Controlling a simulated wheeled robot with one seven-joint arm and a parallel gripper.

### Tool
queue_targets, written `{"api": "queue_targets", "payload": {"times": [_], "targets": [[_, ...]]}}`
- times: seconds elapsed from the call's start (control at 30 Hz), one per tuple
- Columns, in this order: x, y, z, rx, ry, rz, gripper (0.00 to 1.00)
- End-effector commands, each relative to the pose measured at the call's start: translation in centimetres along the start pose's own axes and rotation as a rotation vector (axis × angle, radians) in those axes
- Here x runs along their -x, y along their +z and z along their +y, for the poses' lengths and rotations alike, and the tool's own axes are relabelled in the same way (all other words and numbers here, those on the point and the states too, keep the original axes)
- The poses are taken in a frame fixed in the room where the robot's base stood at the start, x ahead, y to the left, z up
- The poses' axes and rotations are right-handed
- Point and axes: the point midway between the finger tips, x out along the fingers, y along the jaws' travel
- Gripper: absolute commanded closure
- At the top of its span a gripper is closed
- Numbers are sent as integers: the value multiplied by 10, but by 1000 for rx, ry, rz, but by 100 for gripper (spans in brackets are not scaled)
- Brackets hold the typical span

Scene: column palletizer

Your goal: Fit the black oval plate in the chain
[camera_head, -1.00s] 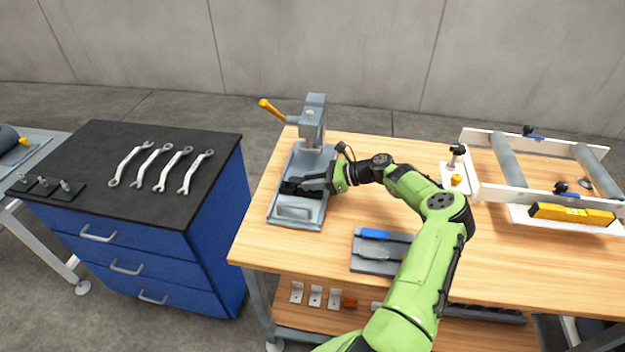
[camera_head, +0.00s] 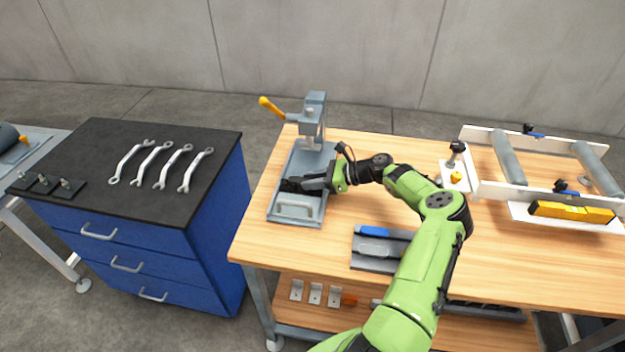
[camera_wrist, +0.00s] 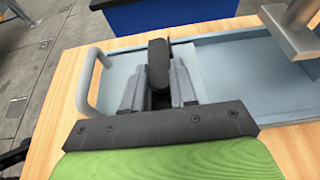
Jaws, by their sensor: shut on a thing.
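The black oval plate (camera_wrist: 158,64) stands between the two grey fingers of my gripper (camera_wrist: 157,88) in the wrist view. My gripper is shut on it, with the rounded end sticking out past the fingertips. In the head view my gripper (camera_head: 291,185) is low over the grey-blue tray (camera_head: 283,214), just behind its front handle. It hides most of the plate there. I cannot make out a chain in either view. Whether the plate touches the tray cannot be told.
A grey press (camera_head: 314,115) with an orange lever (camera_head: 271,108) stands at the tray's far end. A grey holder with a blue-handled tool (camera_head: 374,232) lies right of the tray. A roller frame (camera_head: 478,180) is at the right. Wrenches (camera_head: 163,167) lie on the blue cabinet.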

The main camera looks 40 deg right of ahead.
Motion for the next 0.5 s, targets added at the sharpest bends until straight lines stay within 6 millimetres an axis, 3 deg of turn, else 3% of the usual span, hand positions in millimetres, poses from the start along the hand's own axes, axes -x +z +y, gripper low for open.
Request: {"api": "queue_targets", "payload": {"times": [0.33,0.37,0.5], "targets": [[0,-2,1,-6,2,3,100],[0,-2,1,-6,2,4,70],[0,-2,1,-5,2,3,49]]}}
